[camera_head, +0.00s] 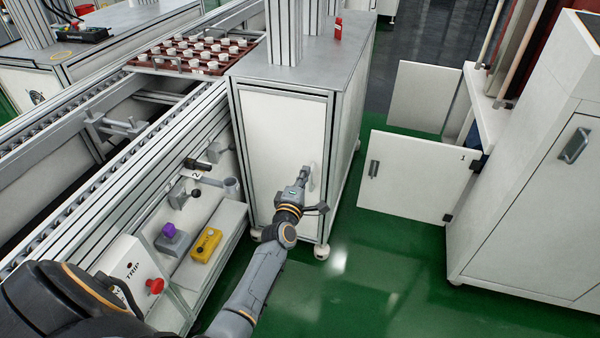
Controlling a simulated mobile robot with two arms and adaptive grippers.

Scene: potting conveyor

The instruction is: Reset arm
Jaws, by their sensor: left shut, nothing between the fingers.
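My left arm reaches in from the lower left. My left gripper (304,173) is shut and empty, in front of the white door of the grey-framed cabinet (271,130). Its fingertips overlap the door's small handle (312,177) in the picture; I cannot tell whether they touch it. The door looks closed. My right gripper is not in view.
A conveyor (110,158) runs along the left, with a red tray (140,62) of white pots at its far end. A red button (155,286) and a yellow box (206,245) sit beside my arm. An open-doored white cabinet (515,215) stands right; green floor (390,280) between is clear.

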